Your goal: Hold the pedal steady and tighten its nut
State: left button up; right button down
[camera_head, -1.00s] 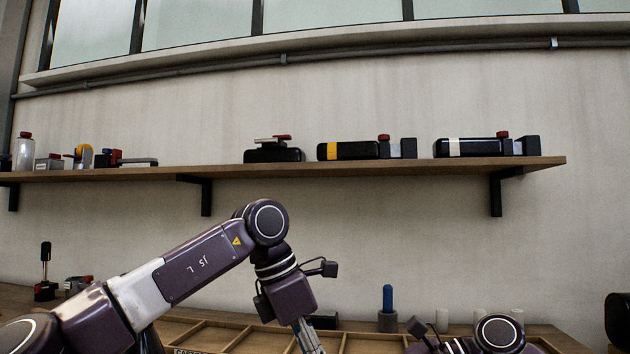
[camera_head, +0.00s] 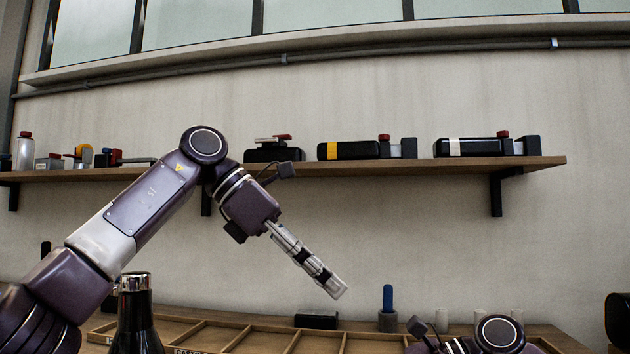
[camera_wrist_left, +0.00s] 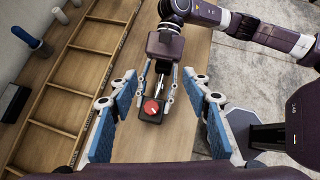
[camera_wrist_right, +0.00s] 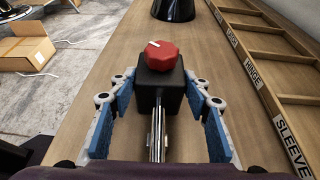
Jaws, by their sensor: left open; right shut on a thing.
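A black block with a red knob (camera_wrist_right: 161,60) and a metal shaft is in my right gripper (camera_wrist_right: 160,88) in the right wrist view, with its knob up. The right gripper is shut on it, low over the bench. The block also shows in the left wrist view (camera_wrist_left: 151,116), between and beyond the fingers of my left gripper (camera_wrist_left: 162,88), which are wide apart and empty. In the head view the left gripper (camera_head: 334,288) is raised above the bench, slanting down to the right. The right gripper is out of the head view. I cannot make out a separate pedal or nut.
A wooden tray (camera_wrist_right: 272,105) with labelled compartments lies along the bench. A black conical bottle (camera_head: 135,318) stands on the bench at left. A blue-handled tool (camera_head: 387,298) stands at the back. A wall shelf (camera_head: 350,170) carries several devices. A cardboard box (camera_wrist_right: 22,52) is on the floor.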

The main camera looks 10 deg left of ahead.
pick_arm(q)
jog(key=s+r+m+h, duration=0.2)
jog(key=s+r+h, duration=0.2)
jog(key=r, duration=1)
jog(key=shift+a+h, duration=0.25)
jog(key=shift+h, duration=1.55)
jog(key=d+f+n+y, duration=0.4)
jog(key=f+n+y, duration=0.5)
jog(key=f, duration=0.6)
jog(key=w+a+f+n+y, duration=0.1)
jog(key=w+f+y, duration=0.1)
jog(key=f, duration=0.3)
jog(key=w+a+f+n+t+y, duration=0.1)
jog(key=w+f+n+y, duration=0.1)
jog(key=f, duration=0.3)
jog(key=w+a+f+n+y, duration=0.1)
jog(key=f+n+y, duration=0.1)
jog(key=f, duration=0.3)
jog(key=shift+w+a+f+t+y, duration=0.1)
jog(key=shift+w+a+t+y, duration=0.1)
jog(key=shift+w+t+y, duration=0.15)
